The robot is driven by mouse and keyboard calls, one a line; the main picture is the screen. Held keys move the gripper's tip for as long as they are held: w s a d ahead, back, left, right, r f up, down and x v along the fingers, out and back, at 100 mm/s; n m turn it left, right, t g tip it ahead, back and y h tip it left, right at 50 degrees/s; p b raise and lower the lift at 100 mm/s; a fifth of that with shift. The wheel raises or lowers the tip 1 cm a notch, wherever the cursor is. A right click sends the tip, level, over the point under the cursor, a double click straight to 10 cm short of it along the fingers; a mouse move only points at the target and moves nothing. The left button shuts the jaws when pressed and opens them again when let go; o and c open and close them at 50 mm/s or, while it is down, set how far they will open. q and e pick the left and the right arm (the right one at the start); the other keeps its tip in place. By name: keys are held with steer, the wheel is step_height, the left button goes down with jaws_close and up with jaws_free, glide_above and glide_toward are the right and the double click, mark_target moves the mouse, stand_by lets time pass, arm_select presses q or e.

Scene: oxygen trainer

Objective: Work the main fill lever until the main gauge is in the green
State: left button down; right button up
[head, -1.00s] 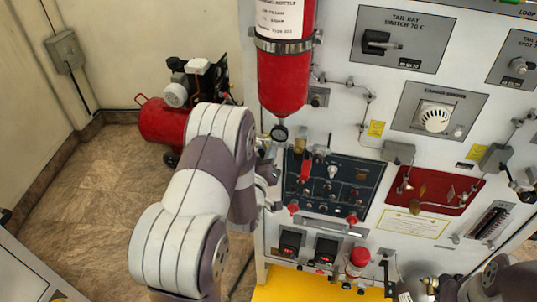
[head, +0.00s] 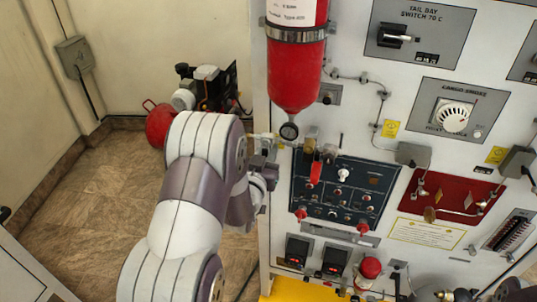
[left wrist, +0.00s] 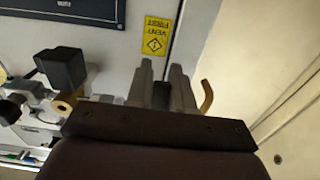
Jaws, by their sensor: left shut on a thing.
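My left gripper (head: 266,160) is at the left edge of the white panel, below the red bottle (head: 292,70). In the left wrist view, its two fingers (left wrist: 163,85) are close together and shut on a brass-coloured lever, whose curved end (left wrist: 207,96) sticks out to their right. The gripped part is hidden by the fingers.
A dark blue panel (head: 378,182) with knobs and a red-handled valve (head: 315,171) is right of my left gripper. A brass fitting (left wrist: 66,103) and a yellow "VENT FIRST" label (left wrist: 155,37) are near the fingers. A red compressor (head: 160,124) stands on the floor behind.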

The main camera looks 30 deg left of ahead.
stand_by(0.3)
arm_select(q)
steer(key=c, duration=1.1)
jaws_free()
steer(key=shift+s, duration=0.15)
steer(key=shift+r, duration=0.1)
steer(key=shift+s, duration=0.15)
steer(key=shift+s+d+b, duration=0.1)
steer(key=shift+s+b, duration=0.25)
steer(key=b+v, duration=0.3)
steer(key=v, duration=0.8)
steer(key=shift+s, duration=0.4)
